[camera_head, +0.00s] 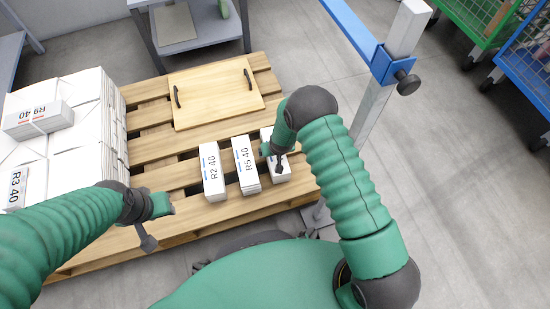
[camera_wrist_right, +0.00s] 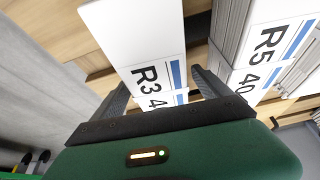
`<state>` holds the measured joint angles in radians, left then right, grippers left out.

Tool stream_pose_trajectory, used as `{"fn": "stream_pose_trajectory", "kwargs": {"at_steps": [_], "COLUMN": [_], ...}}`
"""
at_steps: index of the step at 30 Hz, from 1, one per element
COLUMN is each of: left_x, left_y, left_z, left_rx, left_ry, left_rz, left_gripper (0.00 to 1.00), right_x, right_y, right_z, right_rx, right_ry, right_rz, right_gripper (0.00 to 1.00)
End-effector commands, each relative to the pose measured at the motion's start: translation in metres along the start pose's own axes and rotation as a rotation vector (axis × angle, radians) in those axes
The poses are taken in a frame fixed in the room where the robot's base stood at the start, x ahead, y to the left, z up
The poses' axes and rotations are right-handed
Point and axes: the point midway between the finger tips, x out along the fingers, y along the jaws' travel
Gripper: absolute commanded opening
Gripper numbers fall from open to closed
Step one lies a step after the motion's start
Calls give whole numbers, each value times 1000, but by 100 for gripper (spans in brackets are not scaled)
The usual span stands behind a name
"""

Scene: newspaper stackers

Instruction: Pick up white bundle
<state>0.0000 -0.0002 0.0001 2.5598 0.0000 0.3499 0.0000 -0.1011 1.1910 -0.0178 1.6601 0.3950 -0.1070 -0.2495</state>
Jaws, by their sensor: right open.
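A white bundle (camera_head: 276,177) stands at the right end of a short row on the wooden pallet. In the right wrist view this white bundle (camera_wrist_right: 130,35) carries an R3 label with a blue stripe. My right gripper (camera_head: 272,158) is over it, open, with its fingers (camera_wrist_right: 158,82) on either side of the bundle. The arm and gripper hide part of it in the head view. White bundles marked R5 40 (camera_head: 246,165) and R2 40 (camera_head: 213,172) stand to its left. My left gripper (camera_head: 160,225) is open and empty above the pallet's front edge.
A wooden board with two black handles (camera_head: 215,95) lies behind the row. Tall white stacks (camera_head: 70,110) fill the pallet's left, with bundles marked R9 40 (camera_head: 38,119) and R3 40 (camera_head: 17,188). A blue and grey frame (camera_head: 385,65) stands right of the pallet.

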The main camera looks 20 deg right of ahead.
Motion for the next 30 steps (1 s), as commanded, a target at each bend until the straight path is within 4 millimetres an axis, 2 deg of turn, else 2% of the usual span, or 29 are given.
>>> {"fn": "stream_pose_trajectory", "kwargs": {"at_steps": [1,3,10,30], "left_x": [17,22,18,18], "left_y": [0,0,0,0], "left_z": [4,5,4,4], "left_rx": [0,0,0,0], "left_ry": [-1,-1,0,-1], "left_rz": [0,0,0,0], "left_gripper": [36,36,36,36], "right_x": [19,26,23,23], "right_y": [0,0,0,0], "right_z": [4,2,0,0], "right_rx": [-1,-2,-1,-1], "right_ry": [0,0,0,0], "right_rz": [1,0,0,0], "right_gripper": [87,87,86,0]}}
